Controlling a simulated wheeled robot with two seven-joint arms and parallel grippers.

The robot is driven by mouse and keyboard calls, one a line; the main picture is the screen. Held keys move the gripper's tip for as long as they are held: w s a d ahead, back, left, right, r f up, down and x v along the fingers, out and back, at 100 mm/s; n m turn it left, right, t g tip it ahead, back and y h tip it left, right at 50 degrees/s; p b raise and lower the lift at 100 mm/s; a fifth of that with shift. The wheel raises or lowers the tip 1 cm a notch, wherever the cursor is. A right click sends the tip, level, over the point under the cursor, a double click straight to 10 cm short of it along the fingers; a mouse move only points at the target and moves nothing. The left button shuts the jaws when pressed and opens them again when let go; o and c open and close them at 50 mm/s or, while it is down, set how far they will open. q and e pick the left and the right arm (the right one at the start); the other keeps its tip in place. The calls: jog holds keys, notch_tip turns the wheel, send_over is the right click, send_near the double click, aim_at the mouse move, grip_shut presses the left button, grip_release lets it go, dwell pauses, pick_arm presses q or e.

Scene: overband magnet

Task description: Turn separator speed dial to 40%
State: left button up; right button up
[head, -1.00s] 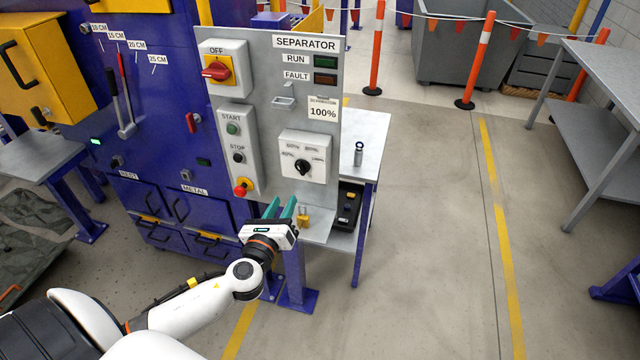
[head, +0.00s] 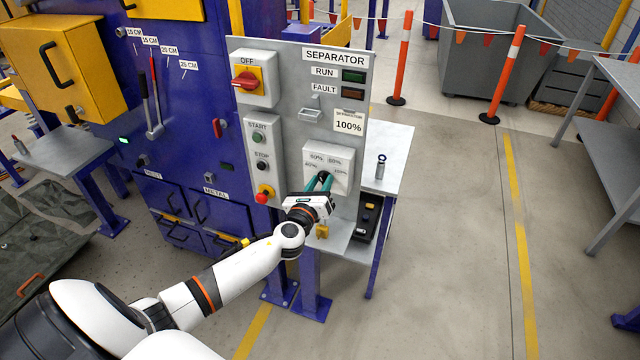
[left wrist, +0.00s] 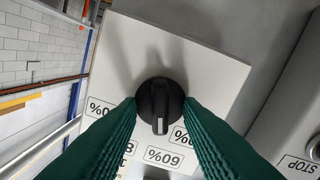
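The speed dial is a black round knob (left wrist: 160,104) on a light box (head: 342,158) on the separator panel, with percent labels around it. In the left wrist view its white mark points down, toward the 60% label (left wrist: 164,157). My left gripper (head: 320,182) is at the dial's box and hides most of the knob in the head view. In the left wrist view its green fingers (left wrist: 160,110) are apart, one on each side of the knob; I cannot tell whether they touch it. The separator display (head: 348,122) reads 100%. My right gripper is not in view.
A red OFF switch (head: 246,80), START button (head: 257,137), STOP button (head: 261,166) and red emergency button (head: 264,194) lie left of the dial. A yellow padlock (head: 322,231) is below my gripper.

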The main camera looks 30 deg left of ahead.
pick_arm(q)
grip_shut()
jog(key=shift+n, duration=0.3)
jog(key=n+b, duration=0.1)
jog(key=n, duration=0.1)
jog(key=shift+f+n+b, duration=0.1)
jog(key=shift+n+b, duration=0.2)
jog(key=shift+b, duration=0.1)
jog(key=n+b, duration=0.1)
jog(key=n, duration=0.2)
jog(key=shift+a, duration=0.1)
jog(key=shift+n, duration=0.8)
jog(key=shift+b, duration=0.3)
